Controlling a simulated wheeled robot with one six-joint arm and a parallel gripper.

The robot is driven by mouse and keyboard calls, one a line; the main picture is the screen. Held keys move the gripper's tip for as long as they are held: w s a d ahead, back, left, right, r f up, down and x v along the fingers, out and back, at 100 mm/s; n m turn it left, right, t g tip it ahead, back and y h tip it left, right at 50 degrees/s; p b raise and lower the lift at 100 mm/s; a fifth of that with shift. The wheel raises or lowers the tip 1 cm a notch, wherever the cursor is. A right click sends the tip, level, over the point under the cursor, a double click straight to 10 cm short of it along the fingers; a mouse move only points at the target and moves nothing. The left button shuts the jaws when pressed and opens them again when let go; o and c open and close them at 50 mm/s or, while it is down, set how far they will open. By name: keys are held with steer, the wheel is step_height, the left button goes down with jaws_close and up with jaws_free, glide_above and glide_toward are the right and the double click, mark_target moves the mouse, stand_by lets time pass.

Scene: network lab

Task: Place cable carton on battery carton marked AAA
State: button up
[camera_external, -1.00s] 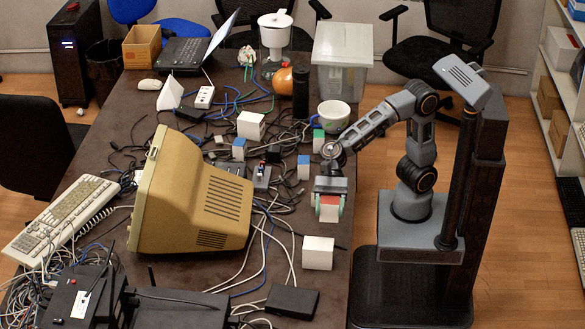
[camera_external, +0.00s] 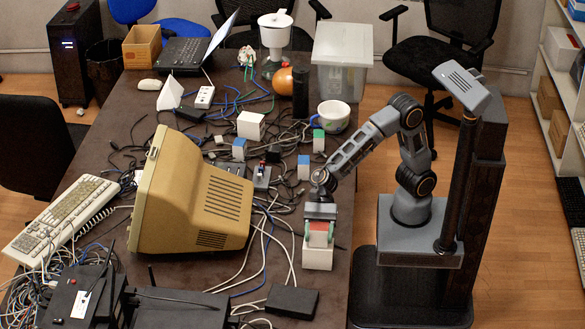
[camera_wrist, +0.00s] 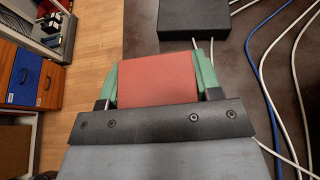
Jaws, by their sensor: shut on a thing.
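My gripper (camera_external: 319,236) has green fingers and is shut on a small red-faced carton, taken here as the cable carton (camera_external: 318,239). In the wrist view the carton's red face (camera_wrist: 158,79) fills the space between the green fingers (camera_wrist: 160,83). A plain white box (camera_external: 317,258) stands on the table directly below the held carton. The held carton overlaps its top edge in the external view; I cannot tell whether they touch. No AAA marking is readable, so I cannot tell whether this box is the battery carton.
Small cartons with blue (camera_external: 303,172) and green (camera_external: 318,145) parts stand behind, near a white bowl (camera_external: 333,115). Another white box (camera_external: 251,125) stands farther back. A black flat box (camera_external: 292,301) lies in front. The beige monitor (camera_external: 192,200) and loose cables crowd the left.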

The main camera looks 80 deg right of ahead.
steer(key=shift+f, duration=0.1)
steer(key=shift+f+b, duration=0.1)
steer(key=shift+b, duration=0.2)
steer(key=o, duration=1)
